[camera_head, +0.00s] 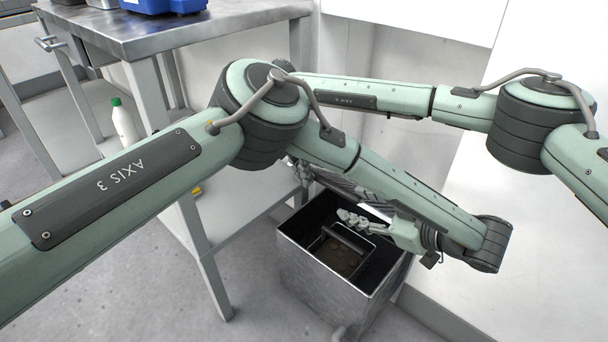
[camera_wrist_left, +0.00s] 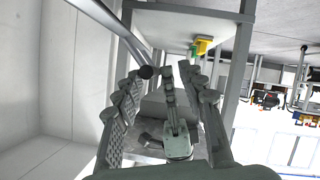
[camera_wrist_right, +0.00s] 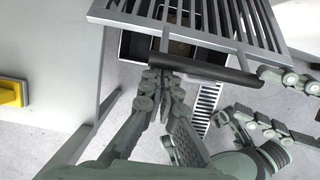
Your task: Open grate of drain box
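The drain box (camera_head: 315,292) is a dark open-topped metal box on the floor. Its barred grate (camera_head: 345,187) is tilted up at the back, above the opening. The right wrist view shows the light grey grate (camera_wrist_right: 262,25) and its dark bar handle (camera_wrist_right: 215,68). My right gripper (camera_wrist_right: 165,76) has its fingers together at the left end of this handle; their tips are partly hidden. My left gripper (camera_head: 355,220) is over the box opening with fingers spread and empty. In the left wrist view the left gripper (camera_wrist_left: 165,85) has the round handle end (camera_wrist_left: 146,72) near its fingertips.
A metal table (camera_head: 200,35) with a blue bin (camera_head: 160,5) stands at the back left, above a lower shelf (camera_head: 240,205). A white bottle (camera_head: 124,125) stands behind. A white wall is close on the right. Floor is clear at the front left.

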